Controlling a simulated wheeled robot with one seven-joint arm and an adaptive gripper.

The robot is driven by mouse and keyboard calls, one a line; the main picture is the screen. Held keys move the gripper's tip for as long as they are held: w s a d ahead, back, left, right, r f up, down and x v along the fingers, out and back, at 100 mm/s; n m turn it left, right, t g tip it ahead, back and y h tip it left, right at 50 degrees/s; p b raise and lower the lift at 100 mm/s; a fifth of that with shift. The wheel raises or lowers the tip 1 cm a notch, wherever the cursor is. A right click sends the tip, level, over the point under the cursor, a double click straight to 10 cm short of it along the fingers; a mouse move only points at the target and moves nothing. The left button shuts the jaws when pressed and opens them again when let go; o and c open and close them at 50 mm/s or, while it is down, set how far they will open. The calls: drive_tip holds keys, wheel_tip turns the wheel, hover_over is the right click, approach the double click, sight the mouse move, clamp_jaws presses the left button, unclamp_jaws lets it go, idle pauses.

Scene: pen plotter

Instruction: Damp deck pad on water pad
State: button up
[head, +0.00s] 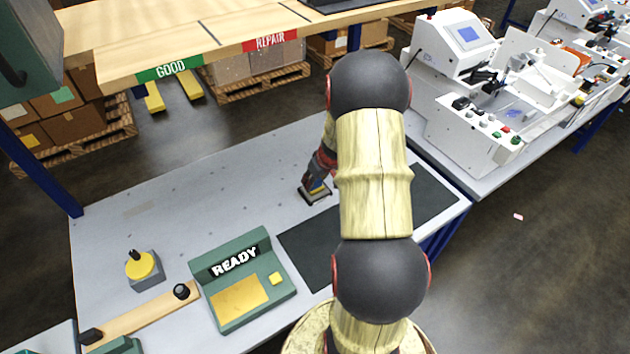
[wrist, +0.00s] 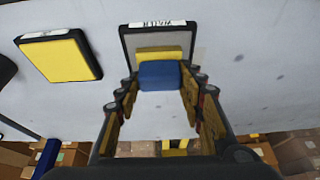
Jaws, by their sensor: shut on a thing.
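The deck pad, a small block with a blue part and a yellow part, is between the fingers of my gripper (wrist: 160,84). The water pad (wrist: 133,42) is a grey square with a dark rim and a white label. The deck pad overlaps it in the wrist view. In the head view the water pad (head: 316,196) lies right under the deck pad. I cannot tell whether they touch.
A yellow pad (wrist: 62,57) in a dark frame lies beside the water pad. A black mat (head: 305,248), a green READY console (head: 243,283) and a yellow-topped knob block (head: 143,268) are on the grey bench. The bench's left back area is clear.

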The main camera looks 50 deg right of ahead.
idle(0.3)
drive_tip(key=shift+r+p, duration=2.1)
drive_tip(key=shift+r, duration=1.4)
